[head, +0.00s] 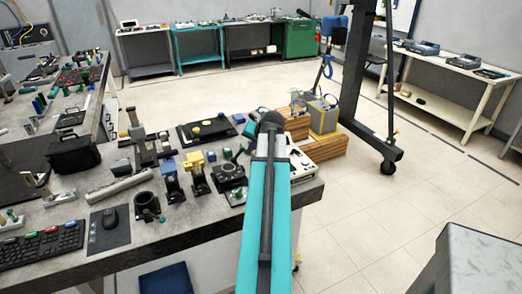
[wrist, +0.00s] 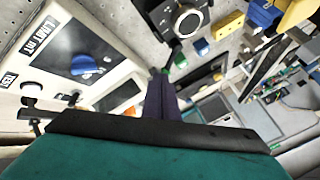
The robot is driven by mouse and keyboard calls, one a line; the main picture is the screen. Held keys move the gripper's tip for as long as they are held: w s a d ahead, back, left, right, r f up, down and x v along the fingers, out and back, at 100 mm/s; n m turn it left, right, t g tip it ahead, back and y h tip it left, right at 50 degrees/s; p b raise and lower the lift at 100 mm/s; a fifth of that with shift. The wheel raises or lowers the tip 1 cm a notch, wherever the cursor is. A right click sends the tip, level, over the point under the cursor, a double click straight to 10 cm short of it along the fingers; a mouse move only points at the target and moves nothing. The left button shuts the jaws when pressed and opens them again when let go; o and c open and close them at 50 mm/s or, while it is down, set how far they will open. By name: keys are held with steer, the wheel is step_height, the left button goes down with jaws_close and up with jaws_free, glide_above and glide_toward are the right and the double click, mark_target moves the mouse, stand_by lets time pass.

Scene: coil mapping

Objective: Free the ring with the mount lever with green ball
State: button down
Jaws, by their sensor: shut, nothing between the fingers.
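The black mount (head: 229,179) with its round ring stands near the front edge of the grey workbench, left of my arm in the head view. In the wrist view the mount's ring (wrist: 190,20) shows at the top, around a dark centre. A dark lever runs down from the mount to a green ball (wrist: 180,61). My gripper (wrist: 161,80) is shut and empty; its dark fingers point up the wrist view, with the tips just below and left of the green ball. I cannot tell whether they touch anything. My arm hides the gripper in the head view.
A white instrument box (head: 300,160) with a blue knob (wrist: 84,65) is close beside my gripper. Blue and yellow blocks on stands (head: 170,180) are left of the mount. A black cup-like holder (head: 147,205) is further left. Open floor is at the right.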

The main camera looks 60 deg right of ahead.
mark_target(238, 155)
steer(key=shift+s+d+f+m, duration=0.15)
steer(key=shift+s+d, duration=0.2)
steer(key=shift+s, duration=0.4)
steer(key=shift+s+d+m, duration=0.15)
steer(key=shift+s+d, duration=0.15)
steer(key=shift+s, duration=0.4)
steer(key=shift+w, duration=0.1)
steer(key=p+x, duration=0.2)
steer(key=x, duration=0.7)
steer(key=shift+d+f+p, duration=0.15)
steer(key=shift+d+p, duration=0.1)
steer(key=shift+p, duration=0.15)
steer(key=shift+w+p, duration=1)
steer(key=shift+w, duration=1.05)
